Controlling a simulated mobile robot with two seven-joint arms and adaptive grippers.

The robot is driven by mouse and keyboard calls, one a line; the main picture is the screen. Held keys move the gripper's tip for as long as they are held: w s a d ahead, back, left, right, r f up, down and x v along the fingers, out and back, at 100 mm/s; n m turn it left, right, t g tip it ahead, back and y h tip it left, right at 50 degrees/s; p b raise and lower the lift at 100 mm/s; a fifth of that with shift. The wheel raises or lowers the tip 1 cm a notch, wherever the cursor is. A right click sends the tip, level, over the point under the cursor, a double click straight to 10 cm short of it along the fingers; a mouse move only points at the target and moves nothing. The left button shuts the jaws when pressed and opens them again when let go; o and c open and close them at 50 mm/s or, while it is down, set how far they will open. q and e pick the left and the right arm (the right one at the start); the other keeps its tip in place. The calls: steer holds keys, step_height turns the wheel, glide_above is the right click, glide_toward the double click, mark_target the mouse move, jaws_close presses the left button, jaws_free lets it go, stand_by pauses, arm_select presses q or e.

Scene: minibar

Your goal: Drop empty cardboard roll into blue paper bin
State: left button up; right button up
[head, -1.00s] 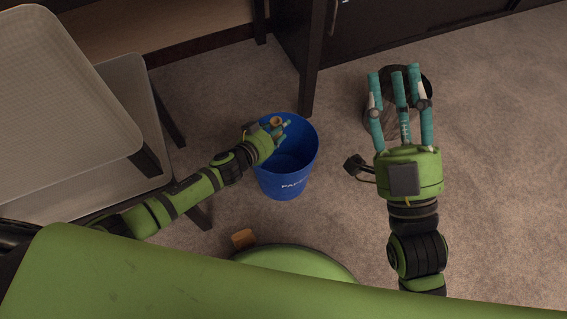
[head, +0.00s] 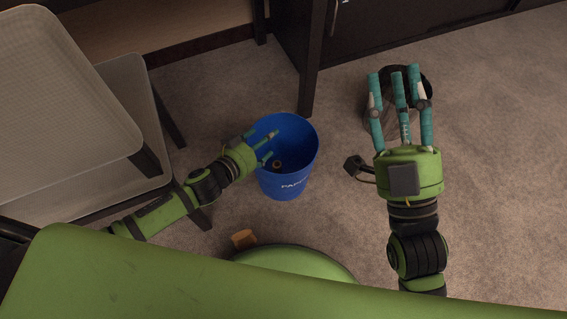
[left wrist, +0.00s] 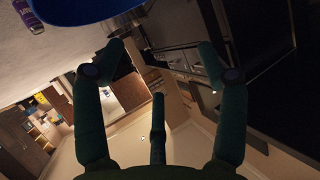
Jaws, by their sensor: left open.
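The small brown cardboard roll (head: 277,165) shows end-on inside the blue paper bin (head: 290,185), low in it. The bin stands upright on the carpet with white lettering on its front. My left gripper (head: 268,145) is over the bin's left rim, its fingers spread and empty, apart from the roll. In the left wrist view its open fingers (left wrist: 160,60) hold nothing, and the blue bin (left wrist: 100,10) shows at the top edge.
Another brown roll-like piece (head: 243,238) is on the carpet by my green base. A pale-seated chair (head: 60,90) fills the left side. A dark cabinet (head: 400,40) stands behind the bins. The carpet (head: 500,150) at the right is clear.

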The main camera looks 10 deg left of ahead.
arm_select(q)
steer(key=shift+v, duration=2.4)
